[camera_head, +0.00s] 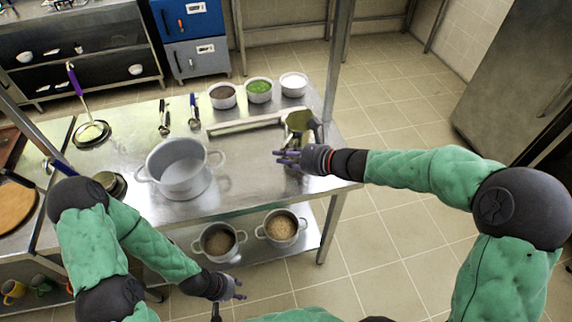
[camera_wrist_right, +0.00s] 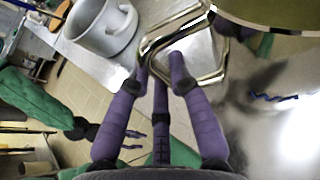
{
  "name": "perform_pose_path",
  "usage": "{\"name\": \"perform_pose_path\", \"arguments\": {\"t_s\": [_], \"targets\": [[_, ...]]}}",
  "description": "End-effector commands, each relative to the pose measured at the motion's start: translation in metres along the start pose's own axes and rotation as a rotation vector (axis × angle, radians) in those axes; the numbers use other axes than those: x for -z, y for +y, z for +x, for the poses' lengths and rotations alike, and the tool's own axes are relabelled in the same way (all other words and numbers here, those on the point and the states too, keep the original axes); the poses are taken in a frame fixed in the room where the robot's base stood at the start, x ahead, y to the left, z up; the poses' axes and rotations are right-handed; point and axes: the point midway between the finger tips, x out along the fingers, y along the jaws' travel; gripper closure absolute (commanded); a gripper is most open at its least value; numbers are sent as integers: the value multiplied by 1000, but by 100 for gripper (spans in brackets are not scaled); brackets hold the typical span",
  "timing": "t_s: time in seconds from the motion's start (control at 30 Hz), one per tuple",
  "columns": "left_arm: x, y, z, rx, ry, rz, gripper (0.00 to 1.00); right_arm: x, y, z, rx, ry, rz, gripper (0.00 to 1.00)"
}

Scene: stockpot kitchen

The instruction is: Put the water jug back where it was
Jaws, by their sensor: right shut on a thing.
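In the right wrist view the purple fingers (camera_wrist_right: 160,70) close around the metal handle, and part of the jug's body (camera_wrist_right: 280,14) shows at the top right. The gripper and wrist hide the jug's lower part, so I cannot tell whether its base touches the table. My left gripper (camera_head: 236,288) is open and empty, low in front of the table.
A large grey pot (camera_head: 180,170) stands left of the jug. Three small containers, one with green contents (camera_head: 259,90), line the back edge. A low metal-framed piece (camera_head: 245,125) lies beside the jug. Two pots (camera_head: 282,228) sit on the lower shelf. A table post rises at the back right.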

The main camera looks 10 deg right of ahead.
Motion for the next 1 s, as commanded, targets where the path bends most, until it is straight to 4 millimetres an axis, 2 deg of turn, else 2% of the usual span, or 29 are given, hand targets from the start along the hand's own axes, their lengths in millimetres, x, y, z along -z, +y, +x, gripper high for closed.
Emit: {"name": "perform_pose_path", "arguments": {"t_s": [0.17,0.4,0.83,0.87,0.9,0.93,1.0], "targets": [[0,-2,5,0,0,0,60,9,-8,4,1,-1,-1,100],[1,-8,23,0,0,0,60,36,-9,16,1,-2,-1,100],[1,-9,25,0,0,0,60,40,-9,18,1,-2,-3,100],[1,-9,25,0,0,0,60,41,-8,18,0,-1,-1,77],[1,-9,25,0,0,0,60,40,-8,18,0,0,-1,66],[1,-9,25,0,0,0,60,40,-8,18,0,0,-1,57],[1,-9,24,0,0,0,60,40,-8,17,0,0,0,56]]}}
